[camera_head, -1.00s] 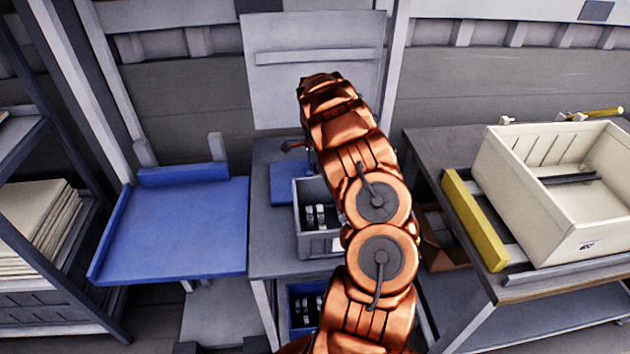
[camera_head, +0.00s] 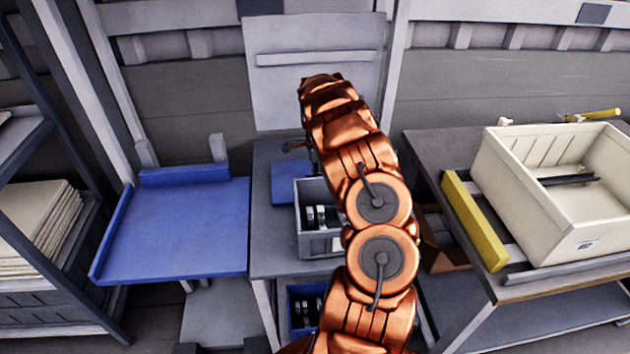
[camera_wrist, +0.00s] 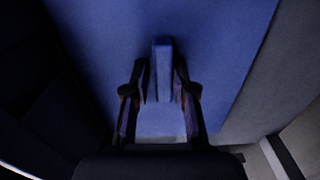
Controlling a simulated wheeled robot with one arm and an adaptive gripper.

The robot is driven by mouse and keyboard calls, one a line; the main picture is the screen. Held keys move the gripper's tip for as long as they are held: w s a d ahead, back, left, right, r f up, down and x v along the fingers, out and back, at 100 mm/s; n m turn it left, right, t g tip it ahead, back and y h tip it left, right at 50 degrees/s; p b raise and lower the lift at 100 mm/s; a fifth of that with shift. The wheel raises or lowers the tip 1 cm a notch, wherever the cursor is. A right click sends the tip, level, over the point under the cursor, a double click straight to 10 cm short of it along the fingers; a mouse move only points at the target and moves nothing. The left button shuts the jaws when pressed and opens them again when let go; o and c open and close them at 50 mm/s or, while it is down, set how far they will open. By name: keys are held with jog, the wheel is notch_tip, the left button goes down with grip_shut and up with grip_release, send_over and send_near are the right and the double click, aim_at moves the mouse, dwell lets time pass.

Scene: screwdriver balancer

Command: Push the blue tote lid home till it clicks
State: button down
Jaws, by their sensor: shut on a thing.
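In the wrist view a flat blue panel (camera_wrist: 225,50), which looks like the blue tote lid, fills the middle. A raised blue grip bar (camera_wrist: 162,48) stands up from it. My gripper (camera_wrist: 161,74) has a finger on each side of the bar and is shut on it. In the head view my arm hides the gripper. Part of a blue panel (camera_head: 290,184) shows on the grey bench, left of my arm, and may be the same lid. A grey tote (camera_head: 321,244) with dark and light parts inside stands in front of it. I cannot tell how the lid sits.
A blue shelf (camera_head: 185,232) with raised edges stands left of the bench (camera_head: 266,240). A blue bin (camera_head: 297,325) is below. On the right table are a cream tote (camera_head: 530,215) and a yellow bar (camera_head: 473,220). A rack with stacked sheets (camera_head: 40,220) is far left.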

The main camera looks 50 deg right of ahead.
jog(key=shift+s+a+f, duration=0.15)
jog(key=shift+a+f, duration=0.1)
jog(key=shift+f, duration=0.4)
jog(key=shift+d+r, duration=0.25)
jog(key=shift+r, duration=0.1)
jog(key=shift+w+r, duration=0.2)
jog(key=shift+r, duration=0.1)
jog(key=shift+w+d+r, duration=0.1)
jog(key=shift+r, duration=3)
